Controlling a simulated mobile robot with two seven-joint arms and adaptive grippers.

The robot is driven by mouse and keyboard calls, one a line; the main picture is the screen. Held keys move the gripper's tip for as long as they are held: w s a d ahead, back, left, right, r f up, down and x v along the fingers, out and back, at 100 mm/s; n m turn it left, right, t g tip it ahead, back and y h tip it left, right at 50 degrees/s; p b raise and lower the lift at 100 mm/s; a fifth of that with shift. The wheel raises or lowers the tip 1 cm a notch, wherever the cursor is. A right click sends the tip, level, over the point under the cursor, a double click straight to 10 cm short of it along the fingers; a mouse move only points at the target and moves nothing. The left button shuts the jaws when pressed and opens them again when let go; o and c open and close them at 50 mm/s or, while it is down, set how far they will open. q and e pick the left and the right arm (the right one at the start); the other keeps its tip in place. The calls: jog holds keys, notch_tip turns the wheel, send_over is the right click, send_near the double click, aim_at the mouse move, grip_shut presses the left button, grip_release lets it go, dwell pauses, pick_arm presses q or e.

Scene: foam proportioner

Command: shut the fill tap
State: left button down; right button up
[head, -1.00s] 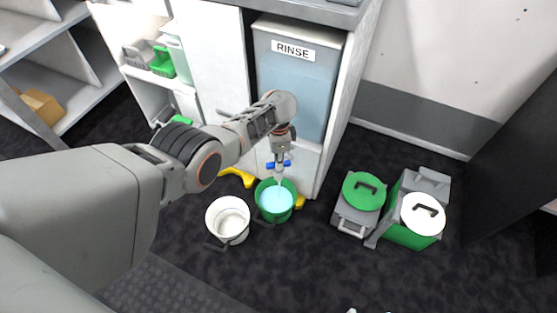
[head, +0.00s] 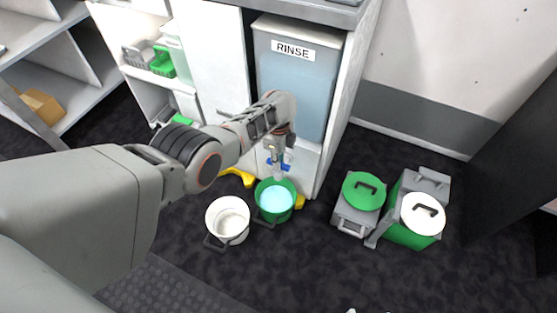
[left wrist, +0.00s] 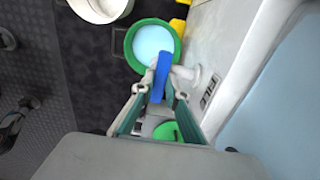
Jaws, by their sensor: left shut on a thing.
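The fill tap (left wrist: 188,73) is a white fitting on the cabinet front, beside a label reading FILL (left wrist: 209,92). Its blue handle (left wrist: 163,72) lies between the fingers of my left gripper (left wrist: 161,93), which is shut on it. In the head view, my left gripper (head: 276,153) reaches down to the blue handle (head: 287,166) below the RINSE tank, and my wrist hides part of the tap. A green bucket (head: 276,209) with light-blue liquid stands below the tap; it also shows in the left wrist view (left wrist: 176,31).
A white bucket (head: 228,232) stands left of the green one. The RINSE tank (head: 300,85) is above the tap. Bins with green (head: 363,191) and white (head: 422,214) lids stand to the right. Open floor lies in front.

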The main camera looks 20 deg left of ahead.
pick_arm(q)
jog(key=shift+s+a+f, duration=0.1)
jog(key=shift+s+f, duration=0.05)
jog(key=shift+f, duration=0.05)
jog(key=c, duration=2)
grip_release()
jog(key=shift+r, duration=0.15)
jog(key=shift+w+d+r, duration=0.2)
jog(key=shift+r, duration=0.45)
notch_tip(320, 180, up, 11)
jog(key=shift+s+a+f, duration=0.15)
jog(key=shift+f, duration=0.05)
